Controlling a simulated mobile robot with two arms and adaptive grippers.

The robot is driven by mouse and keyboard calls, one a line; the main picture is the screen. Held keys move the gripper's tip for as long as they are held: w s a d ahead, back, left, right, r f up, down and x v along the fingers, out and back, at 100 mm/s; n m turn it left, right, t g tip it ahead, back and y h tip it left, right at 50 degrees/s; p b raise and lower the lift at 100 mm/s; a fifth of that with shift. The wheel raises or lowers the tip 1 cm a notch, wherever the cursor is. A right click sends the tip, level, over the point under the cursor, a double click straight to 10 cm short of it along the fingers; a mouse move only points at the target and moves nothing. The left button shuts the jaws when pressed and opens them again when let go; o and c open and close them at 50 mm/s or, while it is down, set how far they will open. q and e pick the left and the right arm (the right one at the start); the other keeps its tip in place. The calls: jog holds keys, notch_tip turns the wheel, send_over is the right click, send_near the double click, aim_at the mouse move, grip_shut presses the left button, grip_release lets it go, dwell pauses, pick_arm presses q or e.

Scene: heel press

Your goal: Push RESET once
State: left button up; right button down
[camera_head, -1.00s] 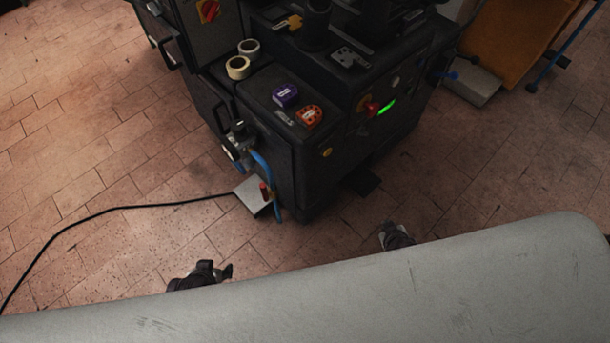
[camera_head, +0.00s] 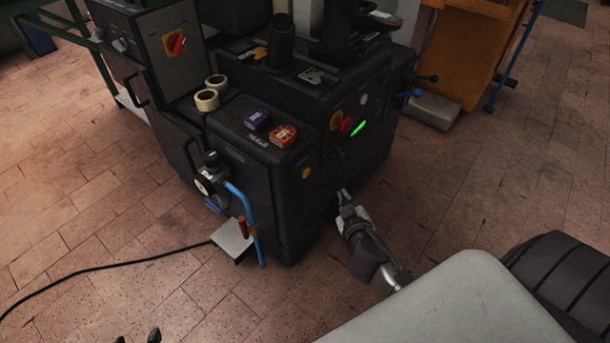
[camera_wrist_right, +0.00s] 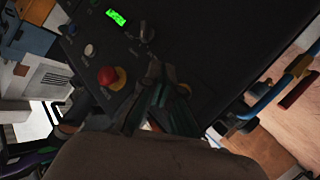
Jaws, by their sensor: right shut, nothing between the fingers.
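The dark machine (camera_head: 290,200) has a front control panel with a red button (camera_head: 343,124), a pale round button (camera_head: 363,99), a green lit display (camera_head: 358,128) and an orange button (camera_head: 306,173) lower left. No RESET label can be read. My right gripper (camera_head: 345,194) is shut and empty, in front of the machine, below the panel in the picture. In the right wrist view its fingers (camera_wrist_right: 160,77) point toward the panel, beside the red button (camera_wrist_right: 112,77); contact cannot be told. My left gripper (camera_head: 136,338) shows only as dark tips at the bottom edge.
Purple (camera_head: 257,119) and orange (camera_head: 283,135) boxes and tape rolls (camera_head: 207,99) lie on the machine. A black cable (camera_head: 120,266) crosses the otherwise open floor.

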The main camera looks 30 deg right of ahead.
aim_at(306, 173)
jog(key=shift+w, duration=0.1)
pick_arm(q)
jog(key=shift+w+d+r+t+h+b, duration=0.2)
jog(key=shift+w+r+t, duration=0.2)
jog(key=shift+w, duration=0.15)
jog(key=shift+w+d+r+t+h+b, duration=0.15)
jog(key=shift+w+r+t, duration=0.1)
jog(key=shift+w+t, duration=0.2)
pick_arm(e)
jog(key=w+a, duration=0.3)
jog(key=w, duration=0.5)
jog(key=shift+a, duration=0.2)
dwell(0.3)
pick_arm(q)
jog(key=shift+w+d+r, duration=0.15)
jog(key=shift+w+r, duration=0.15)
pick_arm(e)
jog(key=shift+w+a, duration=0.15)
jog(key=shift+w, duration=0.2)
